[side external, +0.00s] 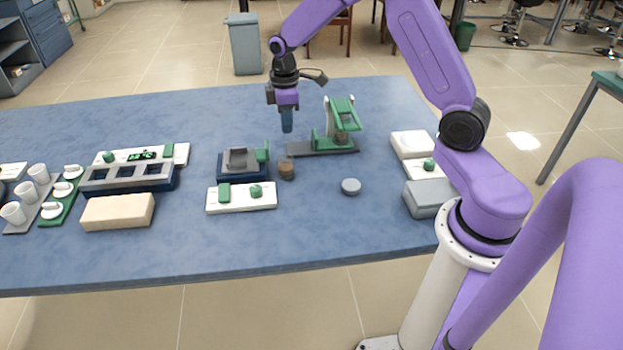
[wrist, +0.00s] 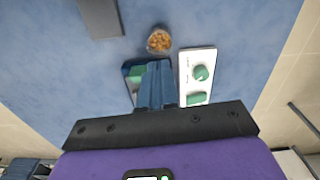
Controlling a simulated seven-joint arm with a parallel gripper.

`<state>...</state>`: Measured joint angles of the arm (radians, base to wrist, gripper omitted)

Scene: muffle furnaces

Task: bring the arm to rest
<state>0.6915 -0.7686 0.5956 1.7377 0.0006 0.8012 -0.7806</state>
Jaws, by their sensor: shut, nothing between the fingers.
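My gripper (side external: 287,122) hangs from my purple arm above the blue table, pointing down, with its blue fingers shut and nothing between them. In the side view it appears just behind the small dark-blue device with a grey tray (side external: 240,160) and left of the green-framed stand (side external: 340,122). In the wrist view the gripper's fingers (wrist: 157,85) cover part of that device, and its green part (wrist: 134,73) shows beside them.
A small brown-topped round pot (side external: 287,170) stands near a white control panel (side external: 242,197). A grey disc (side external: 351,186) lies to the right. The table (side external: 330,235) is clear at the front.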

